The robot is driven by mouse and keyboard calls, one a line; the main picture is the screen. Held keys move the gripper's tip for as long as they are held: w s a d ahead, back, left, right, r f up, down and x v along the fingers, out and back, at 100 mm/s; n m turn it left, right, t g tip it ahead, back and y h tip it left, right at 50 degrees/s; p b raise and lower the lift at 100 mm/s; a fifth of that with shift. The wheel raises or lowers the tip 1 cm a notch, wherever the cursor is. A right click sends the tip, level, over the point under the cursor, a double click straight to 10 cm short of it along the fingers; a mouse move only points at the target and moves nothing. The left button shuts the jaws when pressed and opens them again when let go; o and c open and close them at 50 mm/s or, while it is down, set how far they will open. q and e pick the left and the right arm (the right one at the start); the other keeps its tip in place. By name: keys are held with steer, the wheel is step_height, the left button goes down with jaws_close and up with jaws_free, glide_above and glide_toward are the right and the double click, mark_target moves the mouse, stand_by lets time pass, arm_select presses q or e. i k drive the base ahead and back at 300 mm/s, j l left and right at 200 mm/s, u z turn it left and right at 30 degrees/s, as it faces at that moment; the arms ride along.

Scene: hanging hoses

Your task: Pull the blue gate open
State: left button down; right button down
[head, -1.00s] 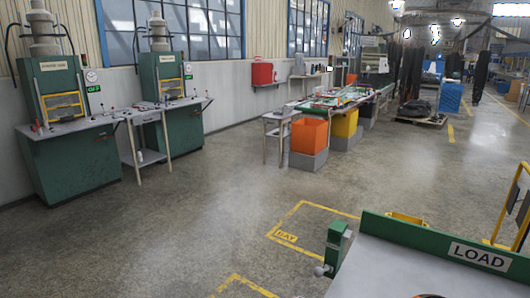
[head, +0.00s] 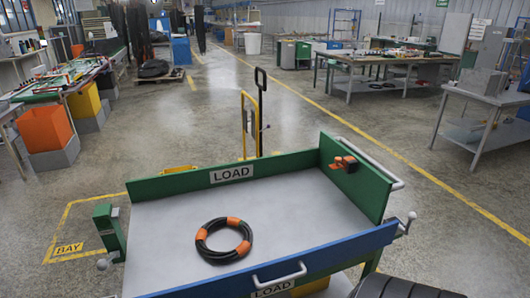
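The blue gate (head: 330,258) runs along the near side of a grey cart bed, with a pale bar handle (head: 280,273) on it and a LOAD label (head: 272,289) below. Its right end meets the cart's near right corner, beside a lever with a pale ball knob (head: 411,216). Its left end runs toward the bottom edge of the picture, so I cannot tell how it sits there. Neither of my grippers is in view.
A black hose coil with orange bands (head: 224,240) lies on the cart bed (head: 165,245). Green walls (head: 190,182) stand at the far and right sides. A green post (head: 110,232) stands at the left. Black ribbed rings (head: 405,288) show bottom right.

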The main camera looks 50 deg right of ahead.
mark_target(253, 279)
steer(key=k+z, duration=0.15)
steer(key=z, duration=1.35)
